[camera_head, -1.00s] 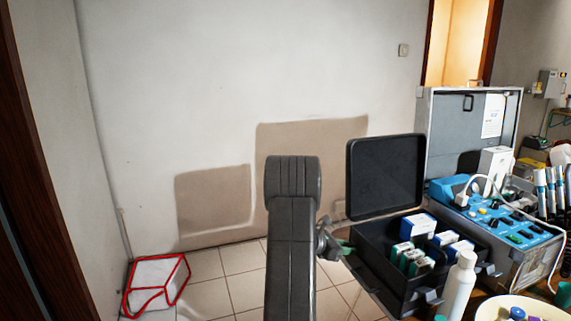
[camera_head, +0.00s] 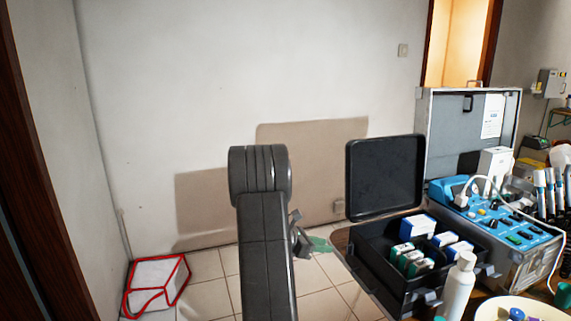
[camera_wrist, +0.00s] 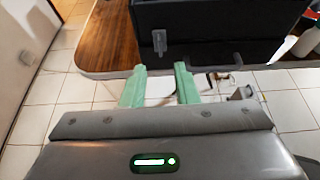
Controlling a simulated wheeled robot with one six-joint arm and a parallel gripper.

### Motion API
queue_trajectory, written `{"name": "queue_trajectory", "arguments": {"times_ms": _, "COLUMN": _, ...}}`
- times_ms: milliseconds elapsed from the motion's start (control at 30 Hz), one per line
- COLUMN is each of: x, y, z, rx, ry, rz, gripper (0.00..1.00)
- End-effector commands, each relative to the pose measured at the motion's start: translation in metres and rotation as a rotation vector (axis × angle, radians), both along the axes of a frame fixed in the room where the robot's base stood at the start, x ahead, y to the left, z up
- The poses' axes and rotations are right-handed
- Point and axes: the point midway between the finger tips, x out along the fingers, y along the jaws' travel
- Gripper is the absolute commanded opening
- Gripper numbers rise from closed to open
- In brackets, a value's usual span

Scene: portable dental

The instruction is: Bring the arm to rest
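My gripper (camera_wrist: 160,88) shows in the wrist view with its two green fingers apart and nothing between them. It hangs over the tiled floor (camera_wrist: 68,88), just short of the rounded edge of the wooden table (camera_wrist: 108,40). In the head view my dark grey arm stands in the middle, and part of my gripper (camera_head: 318,244) shows as a green tip beside it, left of the table. The rest of the gripper is hidden behind the arm there.
An open black case (camera_head: 388,172) with several small boxes stands near the table's left edge. A white bottle (camera_head: 458,288) and a dental unit with blue panel (camera_head: 500,222) stand to the right. A white bag with red edges (camera_head: 157,284) lies on the floor at left.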

Motion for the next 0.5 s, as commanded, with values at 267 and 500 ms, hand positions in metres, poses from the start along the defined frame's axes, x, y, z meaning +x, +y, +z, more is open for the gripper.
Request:
{"name": "queue_trajectory", "arguments": {"times_ms": 267, "x": 0.017, "y": -0.05, "z": -0.022, "rx": 0.0, "ry": -0.001, "rz": -0.004, "gripper": 0.27}}
{"name": "queue_trajectory", "arguments": {"times_ms": 500, "x": 0.031, "y": -0.092, "z": -0.04, "rx": 0.0, "ry": 0.0, "rz": -0.002, "gripper": 0.27}}
